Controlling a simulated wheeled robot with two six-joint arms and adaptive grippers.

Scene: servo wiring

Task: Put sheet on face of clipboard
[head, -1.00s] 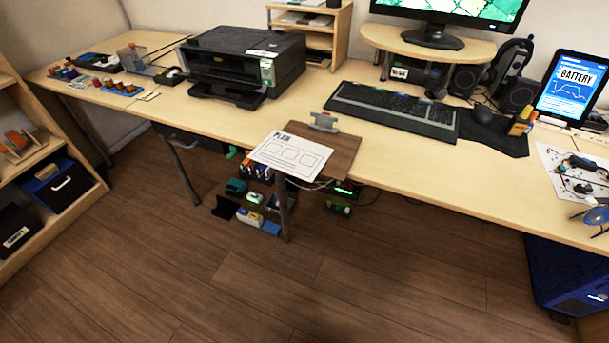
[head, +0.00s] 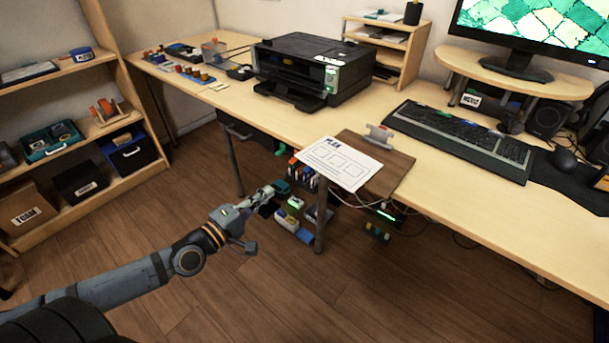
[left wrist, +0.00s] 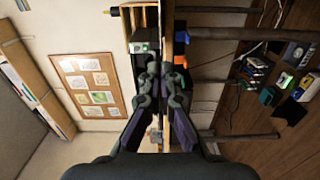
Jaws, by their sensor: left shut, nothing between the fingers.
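My left gripper (head: 268,192) is shut and empty, to the left of the sheet and short of the desk edge. Its closed fingers (left wrist: 160,75) also show in the left wrist view. My right gripper is not in view.
The desk (head: 480,190) holds a printer (head: 313,70) behind the clipboard and a keyboard (head: 462,137) to its right. A table leg (head: 320,215) and small boxes stand below the sheet. Shelves (head: 70,120) stand at the left. The floor in front is free.

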